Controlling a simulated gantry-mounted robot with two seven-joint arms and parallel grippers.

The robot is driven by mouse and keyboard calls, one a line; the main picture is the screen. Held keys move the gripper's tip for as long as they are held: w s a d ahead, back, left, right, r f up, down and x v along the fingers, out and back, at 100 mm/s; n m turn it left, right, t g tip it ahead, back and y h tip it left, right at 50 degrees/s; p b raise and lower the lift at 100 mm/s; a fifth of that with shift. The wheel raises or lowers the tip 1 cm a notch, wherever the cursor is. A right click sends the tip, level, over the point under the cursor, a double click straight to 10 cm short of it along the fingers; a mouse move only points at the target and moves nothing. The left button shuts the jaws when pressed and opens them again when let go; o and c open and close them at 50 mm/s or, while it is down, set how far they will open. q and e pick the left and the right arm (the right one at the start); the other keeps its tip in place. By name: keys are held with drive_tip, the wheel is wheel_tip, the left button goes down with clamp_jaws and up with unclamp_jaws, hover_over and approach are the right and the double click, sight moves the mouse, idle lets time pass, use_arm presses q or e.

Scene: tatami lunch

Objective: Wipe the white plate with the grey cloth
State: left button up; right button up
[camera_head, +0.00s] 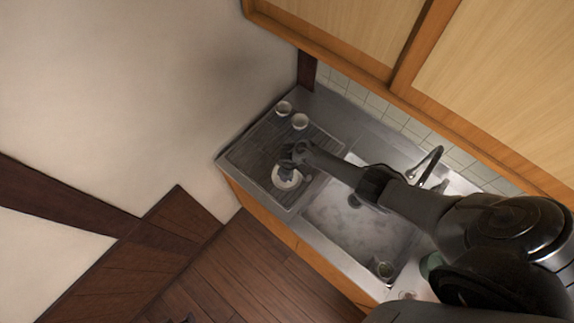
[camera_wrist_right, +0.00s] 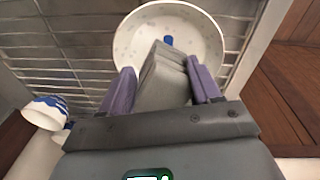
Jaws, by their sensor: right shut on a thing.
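The white plate (camera_head: 281,182) lies on the ribbed metal drainboard left of the sink in the head view. In the right wrist view the plate (camera_wrist_right: 130,45) shows as a round dish with small marks, ahead of the fingers. My right gripper (camera_head: 288,163) is over the plate's upper edge. In the right wrist view my right gripper (camera_wrist_right: 165,88) is shut on the grey cloth (camera_wrist_right: 163,77), a folded block between the purple fingers. The cloth's front end overlaps the plate; I cannot tell whether it touches. A small blue patch shows beyond it. My left gripper is not in view.
Two small cups, one (camera_head: 284,107) and another (camera_head: 300,121), stand on the drainboard (camera_head: 262,133) behind the plate. The sink (camera_head: 350,225), with its black faucet (camera_head: 430,163), lies to the right. A cup (camera_head: 383,268) is in the sink's front corner. Wall cabinets hang above.

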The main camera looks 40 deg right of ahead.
drive_tip(key=shift+w, duration=0.1)
idle(0.3)
drive_tip(key=shift+n, duration=0.8)
drive_tip(key=n+b, duration=0.1)
drive_tip(key=n, duration=0.3)
drive_tip(key=shift+f+y+b, duration=0.15)
drive_tip(key=shift+y+b, duration=0.15)
drive_tip(key=n, duration=0.1)
drive_tip(key=n+b, duration=0.1)
drive_tip(key=n, duration=0.1)
drive_tip(key=n+b, duration=0.1)
drive_tip(key=n, duration=0.1)
drive_tip(key=shift+s+a+f+y, duration=0.1)
drive_tip(key=shift+s+a+y, duration=0.05)
drive_tip(key=shift+s+y, duration=0.15)
drive_tip(key=shift+s+n, duration=0.1)
drive_tip(key=shift+n, duration=0.9)
drive_tip(key=shift+a+r+n+b, duration=0.2)
drive_tip(key=shift+n+b, duration=0.15)
drive_tip(key=shift+n, duration=0.25)
drive_tip(key=shift+s, duration=0.1)
drive_tip(key=shift+r, duration=0.2)
